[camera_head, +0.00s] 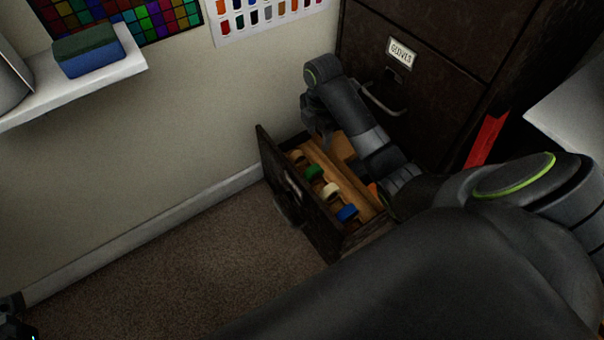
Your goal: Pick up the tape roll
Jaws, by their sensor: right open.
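Several tape rolls stand in a row in the open lower drawer (309,217) of the dark cabinet. I see a tan or orange roll (297,156), a green roll (314,172), a cream roll (331,190) and a blue roll (348,213). Which one is meant cannot be told. My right arm reaches over the drawer, and my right gripper (318,130) hangs above its far end, open and apart from the rolls. Its fingertips are small and dark. A dark part at the lower left corner may be my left gripper (12,305); its jaws cannot be made out.
A wooden divider (343,178) runs along the drawer beside the rolls. The cabinet (440,50) has a closed upper drawer labelled gloves, with a handle (382,102). A shelf (125,66) holds a blue and green block (88,52). The carpet (200,265) left of the drawer is clear.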

